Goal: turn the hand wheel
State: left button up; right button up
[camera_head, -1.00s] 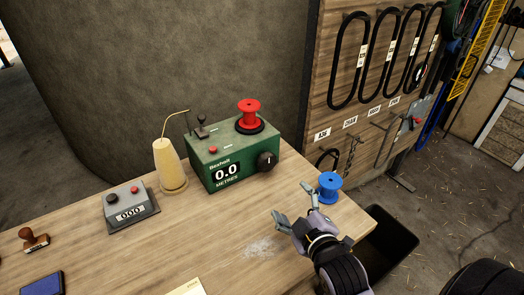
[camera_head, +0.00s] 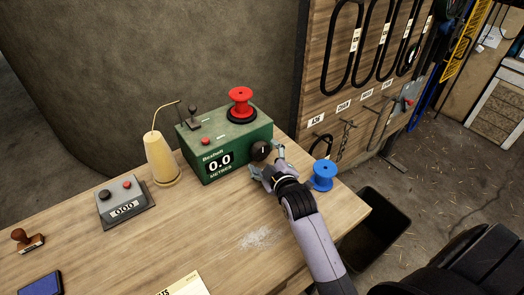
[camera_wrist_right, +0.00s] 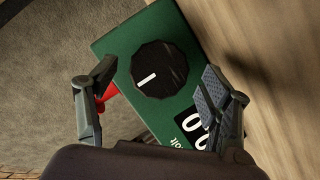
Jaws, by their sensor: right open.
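The hand wheel is a black round knob (camera_head: 260,151) with a white mark, on the front of a green metre box (camera_head: 225,160) whose display reads 0.0. In the right wrist view the knob (camera_wrist_right: 160,69) lies ahead, between the two spread fingers. My right gripper (camera_head: 268,159) is open at the knob, with one finger on each side. I see no clear contact. In the right wrist view the gripper (camera_wrist_right: 155,90) holds nothing. A red spool (camera_head: 241,102) stands on top of the box. My left gripper is not in view.
A blue spool (camera_head: 323,176) stands close to the right of my right gripper. A black bin (camera_head: 377,230) is beyond the table's right edge. The table front is mostly clear.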

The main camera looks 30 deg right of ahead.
aim_at(263, 154)
jog(key=shift+x, duration=1.75)
jog(key=c, duration=1.2)
